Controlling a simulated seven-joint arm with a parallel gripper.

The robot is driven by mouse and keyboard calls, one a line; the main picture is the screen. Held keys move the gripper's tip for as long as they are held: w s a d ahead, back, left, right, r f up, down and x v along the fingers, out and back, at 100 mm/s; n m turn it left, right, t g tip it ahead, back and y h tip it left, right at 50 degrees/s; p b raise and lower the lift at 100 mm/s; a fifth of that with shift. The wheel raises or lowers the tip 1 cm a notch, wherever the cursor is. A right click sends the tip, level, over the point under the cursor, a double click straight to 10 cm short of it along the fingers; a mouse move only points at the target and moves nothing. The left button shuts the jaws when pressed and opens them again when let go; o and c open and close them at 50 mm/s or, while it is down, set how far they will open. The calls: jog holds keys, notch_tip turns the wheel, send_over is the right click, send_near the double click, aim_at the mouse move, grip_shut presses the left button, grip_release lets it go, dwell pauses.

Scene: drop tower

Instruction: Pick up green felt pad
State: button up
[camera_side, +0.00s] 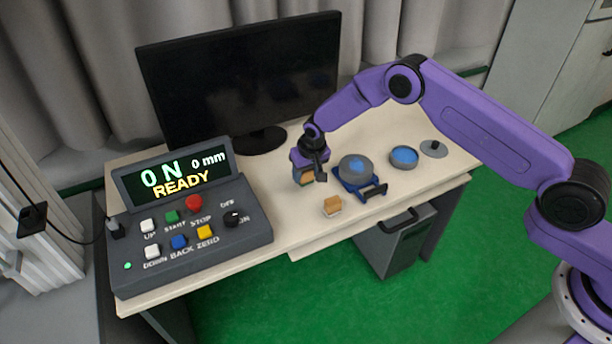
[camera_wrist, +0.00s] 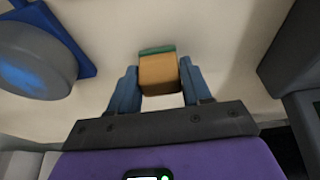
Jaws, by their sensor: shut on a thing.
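The green felt pad (camera_wrist: 157,50) shows in the wrist view as a green strip along the far edge of a tan wooden block (camera_wrist: 159,75). My gripper (camera_wrist: 159,72) has its two blue fingers against the left and right sides of this block. In the side view my gripper (camera_side: 309,174) points down over the table, left of the blue stand, with the block (camera_side: 307,178) partly hidden between its fingers. I cannot tell whether the block touches the table.
A second tan block (camera_side: 332,207) lies on the table (camera_side: 278,225) nearer the front edge. A blue stand with a grey round part (camera_side: 356,166), a blue-centred dish (camera_side: 404,157) and a grey disc (camera_side: 434,149) stand to the right. A control box (camera_side: 190,235) is at left, a monitor (camera_side: 240,85) behind.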

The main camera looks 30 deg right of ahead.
jog(key=s+d+r, duration=0.2)
jog(key=s+r, duration=0.3)
jog(key=s, duration=0.1)
jog(key=s+d+r, duration=0.2)
jog(key=s+r, duration=0.4)
jog(key=s, duration=0.1)
jog(key=shift+s+d+r, duration=0.15)
jog(key=shift+d, duration=0.1)
